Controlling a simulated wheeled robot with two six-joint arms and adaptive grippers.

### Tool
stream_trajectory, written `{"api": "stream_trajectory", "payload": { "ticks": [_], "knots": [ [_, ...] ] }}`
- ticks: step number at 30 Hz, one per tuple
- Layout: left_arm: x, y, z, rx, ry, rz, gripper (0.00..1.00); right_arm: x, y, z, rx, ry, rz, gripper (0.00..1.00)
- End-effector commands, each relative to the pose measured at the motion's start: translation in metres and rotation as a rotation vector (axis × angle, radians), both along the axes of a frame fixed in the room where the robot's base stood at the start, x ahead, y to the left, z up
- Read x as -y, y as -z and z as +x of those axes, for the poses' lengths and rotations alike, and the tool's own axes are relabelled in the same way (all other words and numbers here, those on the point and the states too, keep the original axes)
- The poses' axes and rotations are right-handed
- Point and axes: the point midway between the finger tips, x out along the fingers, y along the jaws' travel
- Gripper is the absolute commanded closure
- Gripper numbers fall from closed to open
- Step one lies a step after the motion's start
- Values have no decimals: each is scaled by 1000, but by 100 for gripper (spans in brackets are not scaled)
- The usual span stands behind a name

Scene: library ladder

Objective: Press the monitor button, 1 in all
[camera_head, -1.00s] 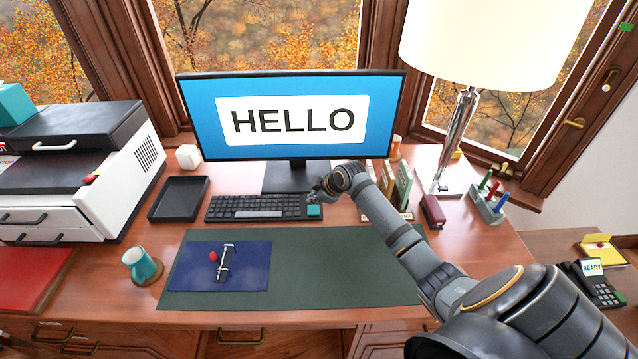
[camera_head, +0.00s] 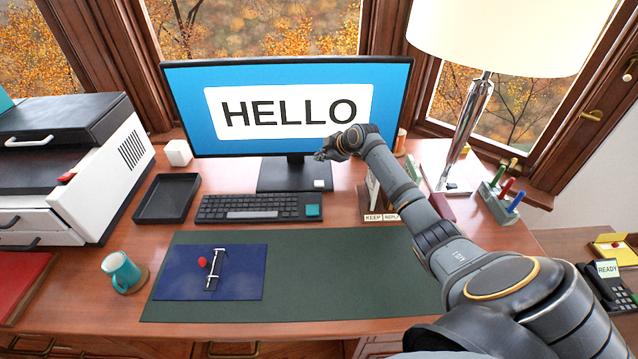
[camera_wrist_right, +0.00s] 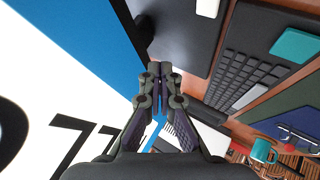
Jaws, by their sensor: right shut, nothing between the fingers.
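The monitor (camera_head: 290,58) stands at the back of the desk, its blue screen reading HELLO. A small white button (camera_head: 319,184) sits on the front right of its dark stand base (camera_head: 275,180). It also shows at the top of the right wrist view (camera_wrist_right: 207,7). My right gripper (camera_head: 321,155) is shut and empty. It is above the button and in front of the screen's lower edge, apart from the button. In the right wrist view its closed fingers (camera_wrist_right: 158,105) point alongside the screen. My left gripper is not in view.
The keyboard (camera_head: 250,208) with a teal key block (camera_head: 312,210) lies in front of the stand. A black tray (camera_head: 166,198) and a white cube (camera_head: 178,153) are to the left. My right arm partly hides the KEEP/REPLY holder (camera_head: 381,217). A lamp (camera_head: 468,130) stands right.

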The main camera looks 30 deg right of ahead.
Motion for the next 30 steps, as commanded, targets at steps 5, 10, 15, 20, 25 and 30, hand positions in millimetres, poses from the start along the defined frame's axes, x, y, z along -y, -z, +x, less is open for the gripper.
{"api": "stream_trajectory", "payload": {
  "ticks": [5,10,15,20,25,30],
  "knots": [
    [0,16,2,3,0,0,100,0,19,0,-1,-1,0,100],
    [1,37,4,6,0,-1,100,0,43,0,-1,0,0,100],
    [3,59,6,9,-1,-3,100,0,69,-1,-2,1,0,100],
    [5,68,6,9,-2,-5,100,0,84,0,-2,1,0,100],
    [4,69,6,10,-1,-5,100,0,87,0,-1,-1,0,100],
    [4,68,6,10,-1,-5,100,0,86,0,-1,-1,0,100]
  ]
}}
